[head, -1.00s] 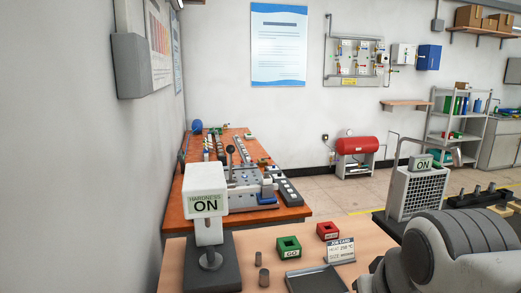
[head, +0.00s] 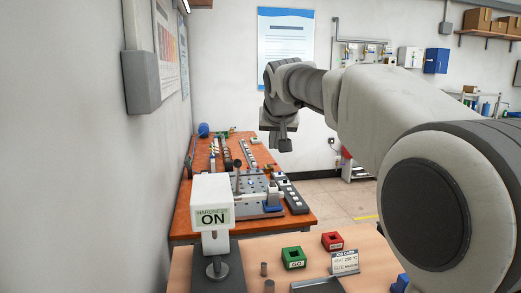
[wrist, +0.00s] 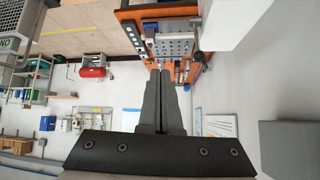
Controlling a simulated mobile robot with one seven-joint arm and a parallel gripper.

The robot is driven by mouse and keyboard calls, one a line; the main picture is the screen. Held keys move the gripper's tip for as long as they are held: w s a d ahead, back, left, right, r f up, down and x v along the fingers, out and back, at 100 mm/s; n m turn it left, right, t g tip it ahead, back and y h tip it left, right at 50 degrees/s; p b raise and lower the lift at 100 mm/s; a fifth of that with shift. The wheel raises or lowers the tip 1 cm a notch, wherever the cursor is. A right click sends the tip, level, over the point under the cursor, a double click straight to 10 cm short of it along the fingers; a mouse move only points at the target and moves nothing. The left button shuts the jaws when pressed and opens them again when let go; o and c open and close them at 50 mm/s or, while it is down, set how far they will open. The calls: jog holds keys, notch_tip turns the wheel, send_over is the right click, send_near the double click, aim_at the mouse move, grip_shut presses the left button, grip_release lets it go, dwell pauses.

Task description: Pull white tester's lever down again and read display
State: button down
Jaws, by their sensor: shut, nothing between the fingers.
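The white tester (head: 212,205) stands on its dark base at the near left of the wooden table in the head view.
A green box (head: 293,258), a red box (head: 332,241), a job card (head: 345,262) and small grey cylinders (head: 269,286) are on the near table. An orange workbench (head: 185,215) with equipment stands behind. A grey wall box (head: 141,80) juts out at left.

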jog(key=t+p, duration=0.1)
jog(key=p, duration=0.1)
send_over(239, 160)
jog(key=s, duration=0.3)
jog(key=shift+y, duration=0.4)
jog(key=shift+w+a+f+p, duration=0.15)
jog(key=shift+w+f, duration=0.5)
jog(key=shift+f, duration=0.65)
jog(key=shift+w+f+p, duration=0.2)
jog(key=shift+w+f, duration=0.5)
jog(key=shift+f, duration=0.6)
jog(key=shift+w+a+f+p, duration=0.15)
jog(key=shift+w+f, duration=0.5)
jog(key=shift+f, duration=0.65)
jog(key=shift+d, duration=0.15)
jog(key=shift+f, duration=0.15)
jog(key=shift+s+f+t+b, duration=0.2)
jog(key=shift+s+t+b, duration=0.1)
jog(key=shift+b, duration=0.7)
jog(key=shift+s+r, duration=0.15)
jog(key=shift+d+b, duration=0.1)
jog(key=shift+b, duration=0.25)
